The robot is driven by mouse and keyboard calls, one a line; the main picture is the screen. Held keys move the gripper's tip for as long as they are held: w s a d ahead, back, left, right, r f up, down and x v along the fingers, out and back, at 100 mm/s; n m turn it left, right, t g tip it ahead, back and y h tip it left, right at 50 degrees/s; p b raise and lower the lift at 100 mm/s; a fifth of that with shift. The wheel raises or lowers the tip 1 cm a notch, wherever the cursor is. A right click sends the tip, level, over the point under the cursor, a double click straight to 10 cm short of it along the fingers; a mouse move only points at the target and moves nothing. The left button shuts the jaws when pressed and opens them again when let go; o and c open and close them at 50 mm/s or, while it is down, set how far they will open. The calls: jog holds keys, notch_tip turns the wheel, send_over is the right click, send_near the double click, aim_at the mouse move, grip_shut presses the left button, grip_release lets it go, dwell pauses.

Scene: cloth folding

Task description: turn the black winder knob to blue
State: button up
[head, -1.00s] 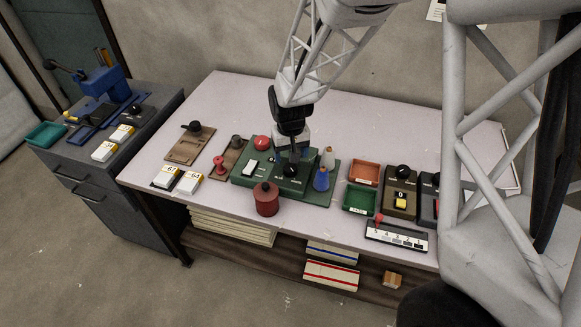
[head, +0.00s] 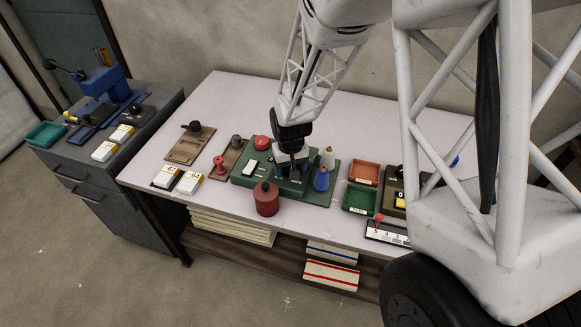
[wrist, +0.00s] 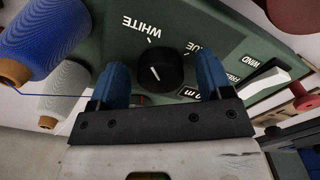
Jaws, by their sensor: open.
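The black winder knob (wrist: 158,70) sits on the green winder panel (wrist: 95,25) in the wrist view. It bears a short white pointer line. The word WHITE is printed beyond it, and a partly hidden label ending in UE is to its right. My gripper (wrist: 162,80) is open, with one blue fingertip on each side of the knob and gaps visible between. In the head view my gripper (head: 291,170) is down over the green winder (head: 316,194) and hides the knob.
Blue (head: 321,180) and white (head: 327,157) thread cones stand right of my gripper. A red button (head: 262,142) and a dark red pot (head: 266,199) are close by. Orange (head: 364,173) and green (head: 358,200) trays lie to the right. The table's back is clear.

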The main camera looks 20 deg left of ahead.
jog(key=shift+c, duration=0.2)
jog(key=c, duration=0.9)
